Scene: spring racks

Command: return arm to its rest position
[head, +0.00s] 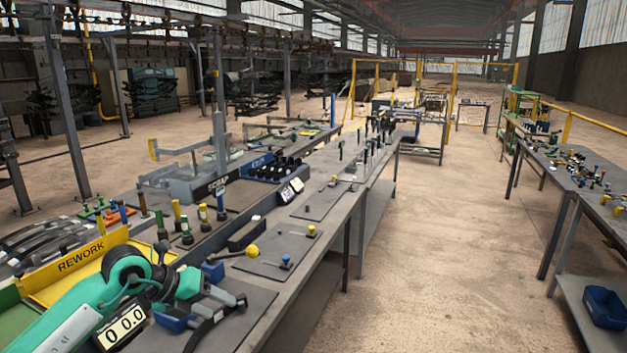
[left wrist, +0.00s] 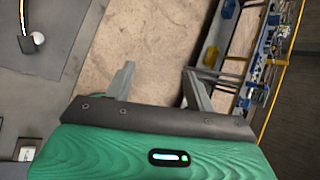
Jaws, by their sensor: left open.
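My left arm comes in from the lower left in the head view, green and black, reaching over the near end of the long bench (head: 330,235). My left gripper (head: 232,307) is at its end, low over the dark mat (head: 185,338). In the left wrist view the two grey fingers of this gripper (left wrist: 158,80) stand wide apart with nothing between them. Bare floor (left wrist: 150,40) shows beyond the fingers. My right gripper is in neither view.
A yellow REWORK tray (head: 85,262) stands beside my left arm. Another bench (head: 570,175) stands at the right. A clear floor aisle (head: 450,260) runs between the benches.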

